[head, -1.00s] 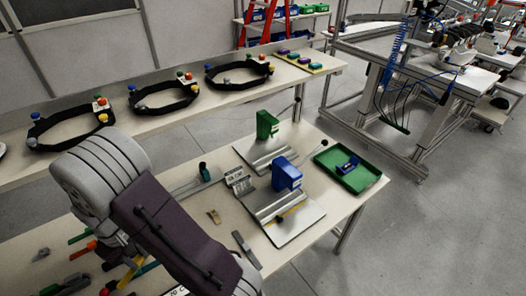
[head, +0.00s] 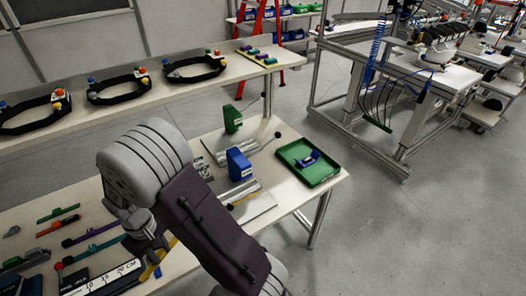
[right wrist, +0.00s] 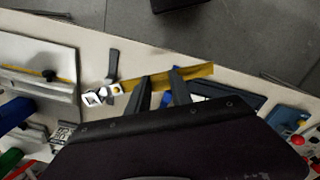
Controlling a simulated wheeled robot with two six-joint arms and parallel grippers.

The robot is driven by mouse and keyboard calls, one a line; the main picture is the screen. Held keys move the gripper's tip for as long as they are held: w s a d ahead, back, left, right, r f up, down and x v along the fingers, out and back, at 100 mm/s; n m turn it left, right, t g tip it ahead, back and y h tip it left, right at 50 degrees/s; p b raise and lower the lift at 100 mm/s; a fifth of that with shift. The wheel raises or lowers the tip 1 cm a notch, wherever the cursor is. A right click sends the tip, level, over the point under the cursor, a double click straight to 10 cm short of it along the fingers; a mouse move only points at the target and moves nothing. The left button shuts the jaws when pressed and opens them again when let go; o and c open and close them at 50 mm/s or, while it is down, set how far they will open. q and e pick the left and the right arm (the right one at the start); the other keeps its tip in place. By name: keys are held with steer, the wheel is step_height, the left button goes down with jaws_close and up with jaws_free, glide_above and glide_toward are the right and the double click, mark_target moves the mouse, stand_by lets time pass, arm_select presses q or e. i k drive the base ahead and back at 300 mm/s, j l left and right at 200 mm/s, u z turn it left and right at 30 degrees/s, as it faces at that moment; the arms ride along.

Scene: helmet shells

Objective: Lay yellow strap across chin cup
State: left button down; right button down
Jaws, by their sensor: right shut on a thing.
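In the right wrist view my right gripper (right wrist: 160,80) is shut on the yellow strap (right wrist: 196,74), which lies crosswise between and past the fingertips. In the head view a short yellow length (head: 152,270) shows beside my right arm, near the ruler; the gripper itself is largely hidden by the arm. A blue upright block (head: 239,164) stands on a metal plate with a thin yellow strip at its front. A blue cup-like part (head: 309,158) lies in the green tray (head: 325,175); I cannot tell which part is the chin cup. My left gripper is not in view.
A green upright block (head: 232,119) stands behind the blue one. Several coloured tools, including a green one (head: 58,214), and a ruler (head: 105,278) lie at the table's left. Black headbands (head: 118,86) rest on the back bench.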

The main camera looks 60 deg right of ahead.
mark_target(304, 163)
steer(key=k+l+z, duration=0.1)
steer(key=l+z, duration=0.2)
steer(key=l, duration=0.55)
steer(key=l+z, duration=0.3)
steer(key=l, duration=0.5)
steer(key=i+l+z, duration=0.15)
steer(key=i+l, duration=0.05)
steer(key=l, duration=0.05)
